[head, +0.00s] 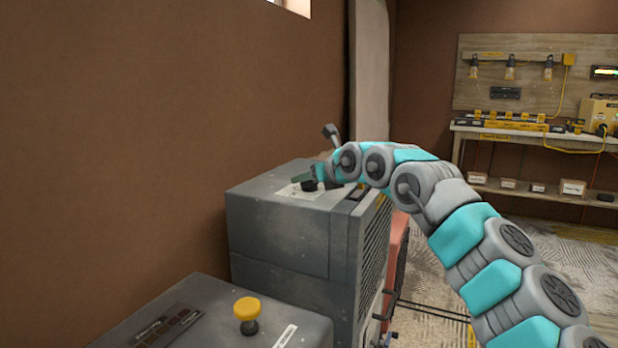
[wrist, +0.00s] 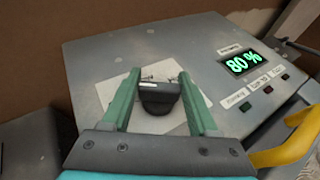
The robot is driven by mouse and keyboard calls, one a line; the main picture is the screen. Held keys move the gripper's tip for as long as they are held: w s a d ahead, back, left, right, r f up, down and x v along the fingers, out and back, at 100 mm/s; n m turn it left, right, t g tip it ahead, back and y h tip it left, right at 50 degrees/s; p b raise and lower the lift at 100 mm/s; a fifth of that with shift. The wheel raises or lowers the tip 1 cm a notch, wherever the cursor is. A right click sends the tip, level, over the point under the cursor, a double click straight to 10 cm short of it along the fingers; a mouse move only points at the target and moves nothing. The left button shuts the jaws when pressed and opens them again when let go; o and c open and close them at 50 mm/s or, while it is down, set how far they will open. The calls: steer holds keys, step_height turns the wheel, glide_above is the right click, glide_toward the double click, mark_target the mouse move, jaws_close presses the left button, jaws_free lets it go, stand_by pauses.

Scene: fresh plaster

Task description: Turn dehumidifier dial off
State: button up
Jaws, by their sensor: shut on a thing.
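The dehumidifier (head: 272,228) is a grey box with a side grille, standing against the brown wall in the head view. Its black dial (wrist: 159,98) sits on a white plate (wrist: 196,98) on the grey top, with a pale strip along the dial's far upper edge. My gripper (wrist: 158,75) has its two green fingers on either side of the dial and is shut on it. In the head view my gripper (head: 317,178) is over the top panel, and the wrist and fingers partly hide the dial. The markings around the dial are too small to read.
A green display (wrist: 242,62) reads 80 %, with several small buttons below it. A yellow handle (wrist: 290,140) is at the right. A second grey unit with a yellow knob (head: 247,308) stands in front. A workbench (head: 540,132) with tools is at the back right.

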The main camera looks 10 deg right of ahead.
steer(key=shift+r+n+y, duration=0.15)
steer(key=shift+n+y, duration=0.15)
steer(key=shift+y, duration=0.1)
stand_by(0.3)
steer(key=o, duration=1.4)
steer(key=shift+s, duration=0.1)
steer(key=shift+b+v, duration=0.5)
steer(key=shift+v, duration=3.35)
